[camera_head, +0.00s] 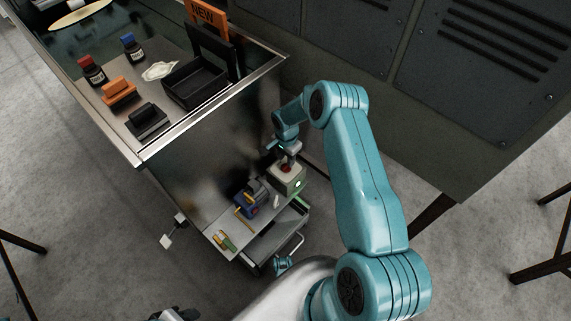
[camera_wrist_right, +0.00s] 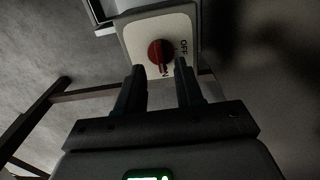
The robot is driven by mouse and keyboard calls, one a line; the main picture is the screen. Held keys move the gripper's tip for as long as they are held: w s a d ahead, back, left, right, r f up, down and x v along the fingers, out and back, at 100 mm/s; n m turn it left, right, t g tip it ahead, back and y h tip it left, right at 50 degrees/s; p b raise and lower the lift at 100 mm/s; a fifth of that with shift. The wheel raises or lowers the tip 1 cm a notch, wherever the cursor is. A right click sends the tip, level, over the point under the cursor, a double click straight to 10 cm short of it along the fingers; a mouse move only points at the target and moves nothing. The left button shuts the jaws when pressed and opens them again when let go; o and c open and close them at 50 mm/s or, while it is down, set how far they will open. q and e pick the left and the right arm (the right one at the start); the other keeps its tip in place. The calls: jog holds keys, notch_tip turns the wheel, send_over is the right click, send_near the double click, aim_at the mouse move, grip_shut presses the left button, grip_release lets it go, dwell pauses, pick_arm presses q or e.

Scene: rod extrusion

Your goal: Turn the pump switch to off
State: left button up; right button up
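The pump switch is a red round knob (camera_wrist_right: 160,52) on a pale box (camera_wrist_right: 131,37), with OFF printed at its right and a partly hidden label ending in N below it. The knob's mark points down toward that lower label. In the head view the box (camera_head: 287,182) stands on the small cart, with a green light on its side. My right gripper (camera_wrist_right: 160,70) is open, its two fingers at either side of the knob's lower edge; I cannot tell if they touch it. In the head view my right gripper (camera_head: 289,158) is just over the box.
The cart (camera_head: 215,232) also carries a blue tool-like object (camera_head: 250,200) and small yellow and green items. A metal table (camera_head: 138,160) with bottles, orange and black blocks and a black bin (camera_head: 197,82) stands at left. Dark cabinets (camera_head: 470,110) stand behind at right.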

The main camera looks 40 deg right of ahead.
aim_at(286, 165)
jog(key=shift+f+b, duration=0.3)
jog(key=shift+f, duration=1.45)
jog(key=shift+c, duration=0.3)
grip_shut()
